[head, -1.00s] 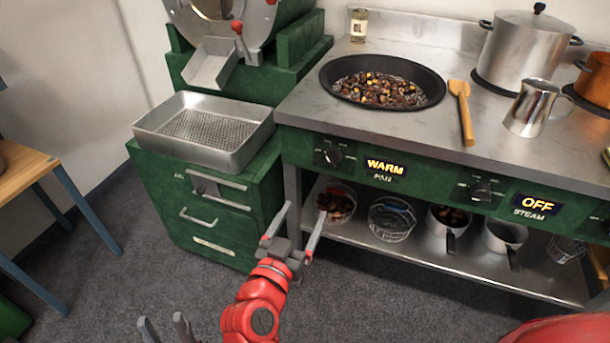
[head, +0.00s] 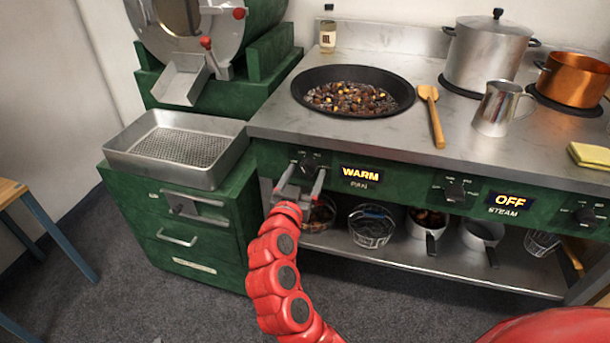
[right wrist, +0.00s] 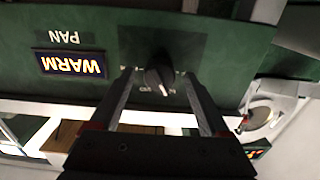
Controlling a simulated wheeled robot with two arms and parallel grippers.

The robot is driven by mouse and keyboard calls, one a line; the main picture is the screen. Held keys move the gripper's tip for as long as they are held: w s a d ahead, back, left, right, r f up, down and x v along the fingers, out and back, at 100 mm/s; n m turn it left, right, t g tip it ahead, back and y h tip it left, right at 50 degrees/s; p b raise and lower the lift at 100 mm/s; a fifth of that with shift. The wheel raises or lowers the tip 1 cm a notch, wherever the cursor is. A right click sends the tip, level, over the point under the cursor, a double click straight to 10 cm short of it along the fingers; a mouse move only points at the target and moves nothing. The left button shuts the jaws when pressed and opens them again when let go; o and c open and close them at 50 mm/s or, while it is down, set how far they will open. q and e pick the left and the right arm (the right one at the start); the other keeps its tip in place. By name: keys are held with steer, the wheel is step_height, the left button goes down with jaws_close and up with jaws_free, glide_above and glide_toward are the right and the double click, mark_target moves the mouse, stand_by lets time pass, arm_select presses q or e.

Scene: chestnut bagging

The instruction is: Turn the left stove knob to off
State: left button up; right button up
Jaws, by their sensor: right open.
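The left stove knob (head: 308,162) is a dark knob on the green front panel, left of the lit display (head: 360,175) reading WARM above the word PAN. My right gripper (head: 302,176) is open in front of this knob, coming from below. In the right wrist view the knob (right wrist: 158,78) sits between the two spread fingertips (right wrist: 158,88), with a gap on each side. Its pale pointer mark shows there. The display (right wrist: 70,65) appears upside down in that view. My left gripper is not visible.
A black pan (head: 385,108) of chestnuts sits above the panel, beside a wooden spatula (head: 433,115). Another knob (head: 455,190) is by a display (head: 510,202) reading OFF. A metal tray (head: 125,160) stands on the green cabinet at left.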

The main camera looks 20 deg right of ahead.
steer(key=shift+w+d, duration=0.1)
jaws_close()
stand_by(0.4)
